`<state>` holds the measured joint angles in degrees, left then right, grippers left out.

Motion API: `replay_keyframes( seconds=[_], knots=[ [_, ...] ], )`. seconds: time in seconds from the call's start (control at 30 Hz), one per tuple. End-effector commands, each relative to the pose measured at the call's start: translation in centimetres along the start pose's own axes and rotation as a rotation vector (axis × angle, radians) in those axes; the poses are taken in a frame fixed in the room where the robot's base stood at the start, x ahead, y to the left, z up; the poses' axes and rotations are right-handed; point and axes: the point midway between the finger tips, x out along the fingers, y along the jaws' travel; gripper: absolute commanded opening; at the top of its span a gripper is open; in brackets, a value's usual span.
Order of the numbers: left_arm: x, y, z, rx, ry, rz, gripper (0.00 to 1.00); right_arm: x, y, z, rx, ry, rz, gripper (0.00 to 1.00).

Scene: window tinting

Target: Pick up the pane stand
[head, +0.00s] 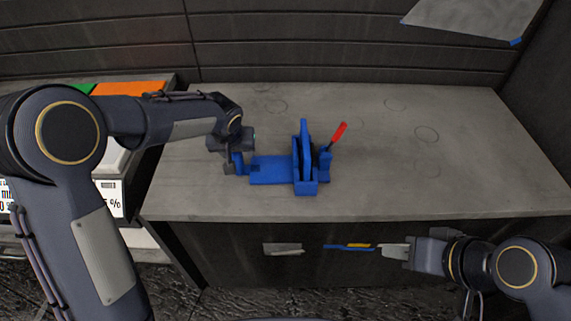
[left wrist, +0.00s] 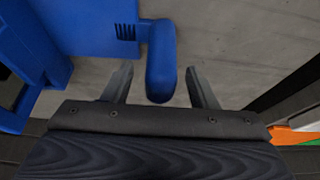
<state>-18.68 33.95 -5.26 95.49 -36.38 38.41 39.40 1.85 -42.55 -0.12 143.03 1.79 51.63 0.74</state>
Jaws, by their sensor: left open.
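The blue pane stand (head: 283,172) sits on the grey worktop, with a flat base plate, upright plates at its right and a red-handled lever (head: 338,133). My left gripper (head: 233,166) is at the stand's left end. In the left wrist view, the open left gripper (left wrist: 160,88) has its two fingers on either side of the stand's rounded blue grip (left wrist: 161,65), with gaps showing on both sides. My right gripper (head: 393,251) is in front of the worktop's drawer front. A slim blue and yellow item (head: 348,246) is at its tips; I cannot tell whether it is held.
The worktop (head: 400,165) is clear behind and to the right of the stand. A grey drawer handle (head: 283,249) is on the cabinet front. A shelf with an orange box (head: 130,89) stands at the left. A translucent sheet (head: 475,18) hangs at the upper right.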

Motion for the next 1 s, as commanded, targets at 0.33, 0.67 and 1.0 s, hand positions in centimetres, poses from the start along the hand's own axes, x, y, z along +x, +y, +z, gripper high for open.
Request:
replay_keyframes(
  seconds=[0.33,0.67,1.0],
  knots=[
    [0.0,0.0,0.0,0.0,0.0,0.0,0.15,0.0,0.0,0.0,0.0,0.0,0.0,0.36],
    [-0.2,0.1,-0.2,-0.003,0.006,0.004,0.0,0.0,0.0,0.0,0.0,0.0,0.0,0.36],
    [-1.1,0.1,-0.6,-0.004,0.009,0.004,0.0,0.0,0.0,0.0,0.0,0.0,0.0,0.36]
  ],
)
